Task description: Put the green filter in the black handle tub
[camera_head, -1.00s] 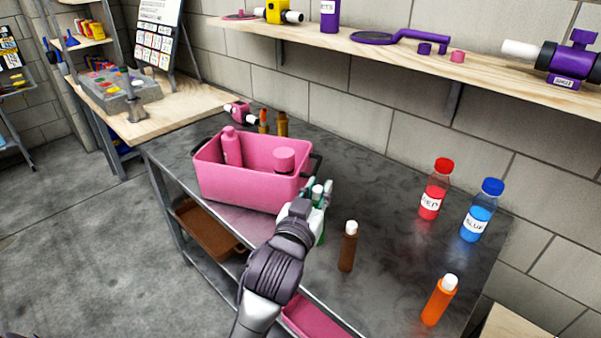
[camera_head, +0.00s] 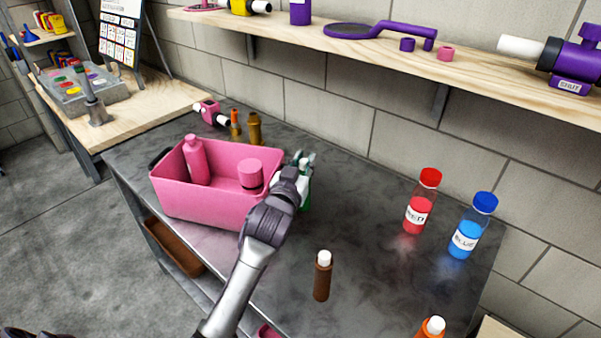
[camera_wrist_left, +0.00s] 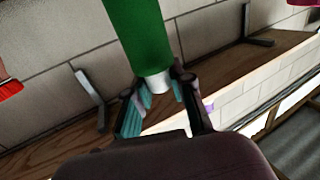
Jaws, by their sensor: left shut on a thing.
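The green filter shows in the left wrist view as a green cylinder (camera_wrist_left: 138,32) with a white end. My left gripper (camera_wrist_left: 155,92) is shut on it at the white end. In the head view my left gripper (camera_head: 300,165) is beside the right end of the tub, and only a strip of the green filter (camera_head: 306,196) shows behind it. The pink tub with black handles (camera_head: 200,205) stands on the grey metal table. It holds a pink bottle (camera_head: 196,162) and a pink cylinder (camera_head: 250,175). Its right handle is hidden by my arm. My right gripper is not in view.
A brown bottle (camera_head: 322,278), an orange bottle (camera_head: 430,329), a red bottle (camera_head: 416,205) and a blue bottle (camera_head: 470,230) stand to the right on the table (camera_head: 370,235). A wooden shelf (camera_head: 380,58) hangs on the wall above.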

